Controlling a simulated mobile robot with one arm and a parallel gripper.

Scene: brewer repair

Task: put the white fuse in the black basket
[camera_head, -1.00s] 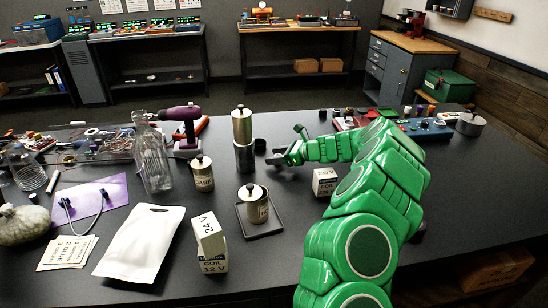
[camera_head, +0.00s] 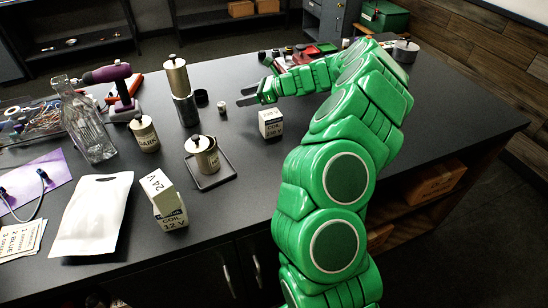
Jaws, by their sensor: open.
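My gripper (camera_head: 243,97) is open and empty, reaching left low over the bench, with its two dark fingers apart. Just left of the fingertips stands a small pale-topped cylinder (camera_head: 222,106). It may be the white fuse, but it is too small to be sure. It does not appear to be between the fingers. A small round black container (camera_head: 202,97) stands a little further left and back, beside the tall metal canister; it may be the black basket. Its inside cannot be made out.
A tall metal canister (camera_head: 177,78), a labelled canister (camera_head: 144,135) and another canister (camera_head: 204,158) on a black tray (camera_head: 217,181) stand nearby. Coil boxes (camera_head: 270,124) (camera_head: 167,206), a glass bottle (camera_head: 88,130) and a white pouch (camera_head: 91,215) occupy the front and left.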

